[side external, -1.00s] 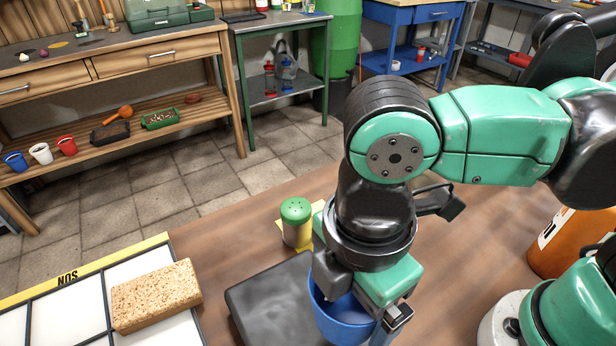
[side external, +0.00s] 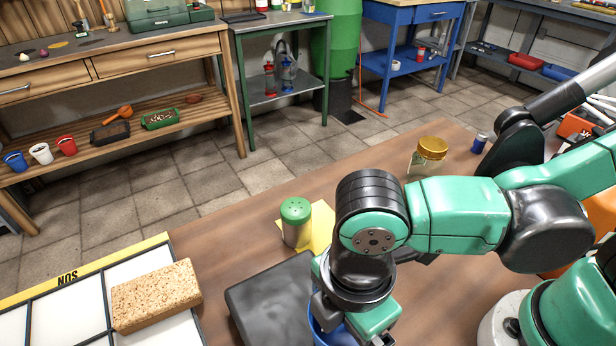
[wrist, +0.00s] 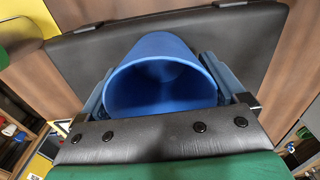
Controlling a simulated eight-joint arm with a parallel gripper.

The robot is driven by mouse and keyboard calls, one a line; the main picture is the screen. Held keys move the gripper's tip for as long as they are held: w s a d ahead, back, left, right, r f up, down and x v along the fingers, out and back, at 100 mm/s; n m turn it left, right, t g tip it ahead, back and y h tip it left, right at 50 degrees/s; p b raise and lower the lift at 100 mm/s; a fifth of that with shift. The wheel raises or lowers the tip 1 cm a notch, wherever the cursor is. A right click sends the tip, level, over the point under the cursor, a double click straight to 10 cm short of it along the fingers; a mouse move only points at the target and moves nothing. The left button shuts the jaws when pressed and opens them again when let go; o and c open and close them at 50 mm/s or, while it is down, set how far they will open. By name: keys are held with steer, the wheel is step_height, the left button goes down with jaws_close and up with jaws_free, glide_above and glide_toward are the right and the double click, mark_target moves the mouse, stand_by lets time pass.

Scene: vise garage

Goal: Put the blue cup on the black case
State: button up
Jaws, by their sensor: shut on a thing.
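The blue cup (side external: 322,336) is mostly hidden behind my gripper in the side view. The wrist view shows the cup (wrist: 160,80) tilted, its open mouth facing the camera, between my two fingers. My gripper (side external: 352,325) is shut on the cup; it also shows in the wrist view (wrist: 158,92). The black case (side external: 268,298) lies flat on the brown table, just left of the gripper. In the wrist view the case (wrist: 95,55) is behind the cup. I cannot tell whether the cup touches it.
A green-lidded shaker (side external: 296,224) stands by a yellow sheet (side external: 322,226) behind the case. A cork-coloured block (side external: 155,296) lies on a white-panelled board (side external: 60,318) at left. A gold-lidded jar (side external: 431,150) and a small blue can (side external: 479,143) stand farther back.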

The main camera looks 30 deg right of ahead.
mark_target(342, 335)
steer(key=o, duration=0.9)
step_height(342, 335, up, 12)
steer(key=w+d+f+m+t, duration=0.1)
steer(key=w+d+m+t, duration=0.1)
steer(key=d+m, duration=0.4)
steer(key=w+d+f+m+t, duration=0.2)
steer(key=w+d+m, duration=0.3)
steer(key=d+m, duration=0.1)
steer(key=w+d+f+m+t, duration=0.2)
steer(key=w+d+m+t, duration=0.1)
steer(key=d+m, duration=0.3)
steer(key=shift+w+d+f, duration=0.1)
steer(key=shift+w+d, duration=0.1)
steer(key=shift+d, duration=0.35)
steer(key=shift+w+d+f, duration=0.1)
steer(key=shift+w+d, duration=0.05)
steer(key=shift+d, duration=0.35)
